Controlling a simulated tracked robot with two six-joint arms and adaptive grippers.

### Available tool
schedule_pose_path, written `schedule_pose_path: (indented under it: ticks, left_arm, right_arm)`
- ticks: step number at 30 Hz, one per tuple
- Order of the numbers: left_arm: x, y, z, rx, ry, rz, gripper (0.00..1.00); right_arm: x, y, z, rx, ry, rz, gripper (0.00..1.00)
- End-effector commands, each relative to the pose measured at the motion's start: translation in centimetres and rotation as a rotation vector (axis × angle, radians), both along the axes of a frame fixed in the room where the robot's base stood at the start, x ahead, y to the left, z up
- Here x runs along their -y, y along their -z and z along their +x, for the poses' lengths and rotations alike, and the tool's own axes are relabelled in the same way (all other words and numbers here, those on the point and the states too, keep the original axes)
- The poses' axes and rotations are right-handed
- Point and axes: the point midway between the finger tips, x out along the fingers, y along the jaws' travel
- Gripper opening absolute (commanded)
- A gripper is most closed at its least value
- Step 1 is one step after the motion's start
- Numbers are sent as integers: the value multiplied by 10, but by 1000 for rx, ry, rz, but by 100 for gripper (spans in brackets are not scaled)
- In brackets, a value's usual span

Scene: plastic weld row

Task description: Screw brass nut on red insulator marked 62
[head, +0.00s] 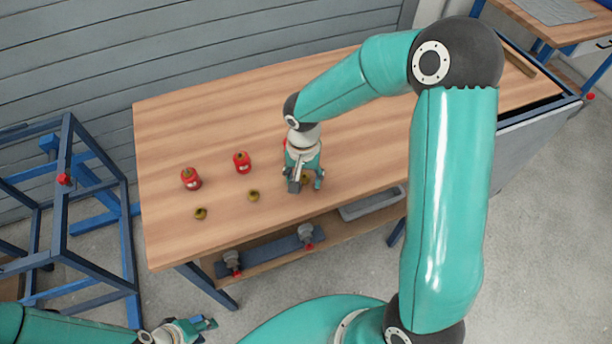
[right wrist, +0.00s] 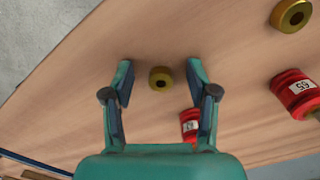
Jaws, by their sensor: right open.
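My right gripper (head: 305,187) is open and points down over the table. In the right wrist view, a brass nut (right wrist: 160,78) lies on the wood in the gap between its open fingers (right wrist: 160,80). A red insulator (right wrist: 190,123) stands close by, partly hidden by a finger; its label is too small to read surely. Another red insulator (right wrist: 297,93) has a label I cannot read with certainty. In the head view, two red insulators (head: 191,179) (head: 242,163) stand upright, and a third is mostly hidden behind my right gripper. My left gripper (head: 200,329) is low at the bottom edge, away from the table.
Two more brass nuts (head: 201,213) (head: 253,196) lie on the wooden table (head: 350,150). A shelf below holds a grey tray (head: 372,203) and a dark bar with clamps (head: 275,249). A blue frame (head: 66,190) stands left. The table's far left is clear.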

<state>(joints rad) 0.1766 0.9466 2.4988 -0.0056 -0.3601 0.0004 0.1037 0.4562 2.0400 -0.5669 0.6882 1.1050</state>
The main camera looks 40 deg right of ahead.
Motion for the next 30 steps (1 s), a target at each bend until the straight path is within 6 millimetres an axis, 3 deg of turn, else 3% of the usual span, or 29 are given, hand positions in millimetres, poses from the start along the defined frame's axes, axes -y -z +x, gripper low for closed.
schedule_pose_path:
  ticks: [4, 12, 23, 30]
  left_arm:
    - [0, 0, 0, 0, 0, 0, 40]
    - [0, 0, 0, 0, 0, 0, 40]
    - [0, 0, 0, 0, 0, 0, 40]
    - [0, 0, 0, 0, 0, 0, 40]
  right_arm:
    - [0, 0, 0, 0, 0, 0, 55]
    - [0, 0, 0, 0, 0, 0, 11]
    - [1, -2, 0, 0, 1, 0, 11]
    - [1, -19, 1, 3, 1, -1, 11]
